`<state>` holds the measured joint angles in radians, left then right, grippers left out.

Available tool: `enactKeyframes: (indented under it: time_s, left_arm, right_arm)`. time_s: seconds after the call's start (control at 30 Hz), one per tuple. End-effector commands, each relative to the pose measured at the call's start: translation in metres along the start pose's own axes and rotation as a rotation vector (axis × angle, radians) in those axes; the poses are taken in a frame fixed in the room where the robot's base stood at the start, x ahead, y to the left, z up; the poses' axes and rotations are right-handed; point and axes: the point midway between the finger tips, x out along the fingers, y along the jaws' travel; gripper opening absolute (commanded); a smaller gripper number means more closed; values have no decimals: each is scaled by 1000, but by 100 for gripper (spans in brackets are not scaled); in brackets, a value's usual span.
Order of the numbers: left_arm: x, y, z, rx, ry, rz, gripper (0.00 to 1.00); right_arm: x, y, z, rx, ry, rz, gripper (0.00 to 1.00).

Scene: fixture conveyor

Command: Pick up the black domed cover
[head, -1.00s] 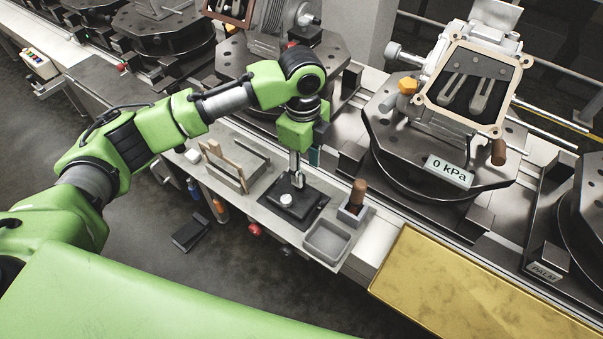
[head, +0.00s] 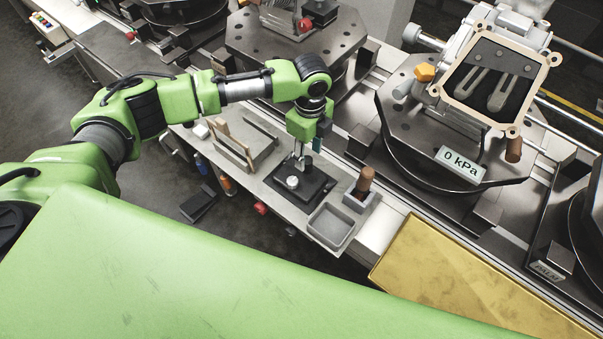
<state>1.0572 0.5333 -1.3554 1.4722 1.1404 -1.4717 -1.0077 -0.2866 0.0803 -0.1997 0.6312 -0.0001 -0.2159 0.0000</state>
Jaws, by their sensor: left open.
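My left gripper (head: 304,165) hangs from the green arm, pointing down, just behind a white round knob (head: 292,183). It is open; its fingers are small and partly merge with what is below. Under it is a low black piece (head: 309,190) on a dark square plate (head: 318,198) on the grey side bench. This may be the black domed cover, but I cannot make out a clear dome. Whether the fingers touch it cannot be told. My right gripper is not in view.
On the bench (head: 258,182), a grey open tray (head: 331,227) lies in front, a brown-handled tool (head: 364,182) stands in a holder to the right, and a rack with wooden pieces (head: 233,148) is left. A fixture with a 0 kPa display (head: 463,166) and a yellow plate (head: 455,275) lie right.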

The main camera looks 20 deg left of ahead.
Motion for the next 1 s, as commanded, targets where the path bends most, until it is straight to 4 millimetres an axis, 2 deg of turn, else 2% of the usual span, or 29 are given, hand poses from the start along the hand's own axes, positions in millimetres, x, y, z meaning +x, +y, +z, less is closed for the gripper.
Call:
enactKeyframes:
  time_s: [0.07, 0.2, 0.47, 0.5, 0.63, 0.67, 1.0]
  left_arm:
    - [10, 4, 3, -2, -2, 4, 41]
    - [28, 3, 2, -1, 0, 2, 41]
    - [33, 3, 2, -1, 0, -1, 41]
    - [33, 3, 2, -1, 0, -1, 38]
    - [33, 3, 2, -1, 0, -1, 4]
    - [33, 3, 2, -1, 0, -1, 0]
    - [31, 2, 2, -1, 0, -2, 0]
  right_arm:
    - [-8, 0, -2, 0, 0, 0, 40]
    - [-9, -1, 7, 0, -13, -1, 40]
    - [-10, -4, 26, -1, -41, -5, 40]
    - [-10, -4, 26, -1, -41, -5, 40]
    - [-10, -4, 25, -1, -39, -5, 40]
    - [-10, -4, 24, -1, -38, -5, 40]
    - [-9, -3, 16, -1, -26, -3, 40]
